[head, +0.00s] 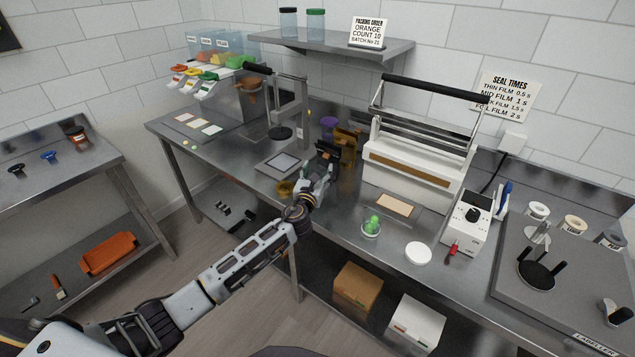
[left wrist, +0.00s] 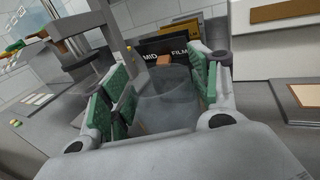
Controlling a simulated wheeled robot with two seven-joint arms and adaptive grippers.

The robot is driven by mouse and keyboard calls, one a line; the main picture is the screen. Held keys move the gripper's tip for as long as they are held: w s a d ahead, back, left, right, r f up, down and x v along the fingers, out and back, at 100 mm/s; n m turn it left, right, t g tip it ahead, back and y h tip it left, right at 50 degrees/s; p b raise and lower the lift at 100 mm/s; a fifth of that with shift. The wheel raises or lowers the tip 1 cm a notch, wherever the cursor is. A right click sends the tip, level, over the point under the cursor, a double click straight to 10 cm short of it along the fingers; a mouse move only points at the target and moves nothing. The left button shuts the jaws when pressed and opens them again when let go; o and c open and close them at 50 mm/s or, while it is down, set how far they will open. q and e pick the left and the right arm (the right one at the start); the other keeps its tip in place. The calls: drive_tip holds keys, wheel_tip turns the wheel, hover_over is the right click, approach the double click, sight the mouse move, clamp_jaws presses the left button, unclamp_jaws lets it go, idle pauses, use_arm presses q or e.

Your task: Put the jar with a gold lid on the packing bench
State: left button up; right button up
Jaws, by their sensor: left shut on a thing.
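My left gripper (head: 322,172) reaches over the steel bench (head: 335,218), between the small grey square plate and the white sealer. In the left wrist view its green-padded fingers (left wrist: 160,100) are shut on a clear jar (left wrist: 166,108), which looks empty. I cannot make out a gold lid on this jar. In the head view the jar is hard to make out behind the fingers. A gold round thing (head: 286,188), which looks like a lid, shows on the bench just left of my wrist, partly hidden. My right gripper is not in view.
A black MID FILM holder (left wrist: 168,48) stands just beyond the jar. The white sealer (head: 415,165) is to the right. A small cup of green gummies (head: 371,228) and a white disc (head: 418,253) lie near the front edge. Two lidded jars stand on the wall shelf (head: 330,46).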

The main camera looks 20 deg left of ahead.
use_arm(q)
drive_tip(key=shift+f+b, duration=0.45)
drive_tip(key=shift+f, duration=1.4)
drive_tip(key=shift+f, duration=0.1)
drive_tip(key=o, duration=1.8)
drive_tip(key=shift+s+d+b, duration=0.15)
drive_tip(key=shift+s, duration=2.85)
drive_tip(key=shift+s+d+b, duration=0.1)
drive_tip(key=shift+s+b, duration=0.05)
drive_tip(key=shift+s, duration=2.85)
